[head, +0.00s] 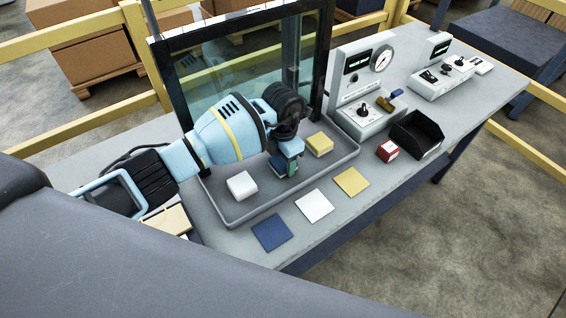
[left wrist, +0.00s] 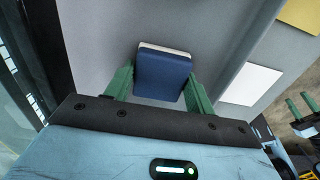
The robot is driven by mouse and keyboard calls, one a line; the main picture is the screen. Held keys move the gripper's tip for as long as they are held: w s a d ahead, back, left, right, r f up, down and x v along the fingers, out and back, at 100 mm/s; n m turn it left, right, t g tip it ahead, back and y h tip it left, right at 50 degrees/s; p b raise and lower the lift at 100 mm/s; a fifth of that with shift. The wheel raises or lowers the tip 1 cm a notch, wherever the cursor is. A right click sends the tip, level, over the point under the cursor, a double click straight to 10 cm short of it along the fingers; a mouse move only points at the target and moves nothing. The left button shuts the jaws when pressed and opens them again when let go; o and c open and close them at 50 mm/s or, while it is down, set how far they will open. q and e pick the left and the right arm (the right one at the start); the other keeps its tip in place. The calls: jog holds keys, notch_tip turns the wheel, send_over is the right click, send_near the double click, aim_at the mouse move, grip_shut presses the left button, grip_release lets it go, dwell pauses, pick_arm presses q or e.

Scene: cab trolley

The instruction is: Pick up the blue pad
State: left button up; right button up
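The blue pad (left wrist: 163,75) is a thick block with a pale edge. In the left wrist view it sits between the two green fingers of my left gripper (left wrist: 160,82). The fingers flank it closely and look open around it; whether they touch it is unclear. In the head view my left gripper (head: 285,165) points down into the grey tray (head: 230,218) and largely hides the pad. My right gripper (left wrist: 301,105) shows small at the right edge of the left wrist view, its fingers apart and empty. It is not visible in the head view.
A white pad (head: 241,185) and a yellow pad (head: 319,143) lie in the tray. Flat blue (head: 272,232), white (head: 314,205) and yellow (head: 351,181) squares lie in front. A dark-framed glass panel (head: 240,75) stands behind. A black bin (head: 416,134) and red box (head: 387,150) are right.

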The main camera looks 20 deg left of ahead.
aim_at(282, 163)
pick_arm(q)
jog(key=c, duration=0.4)
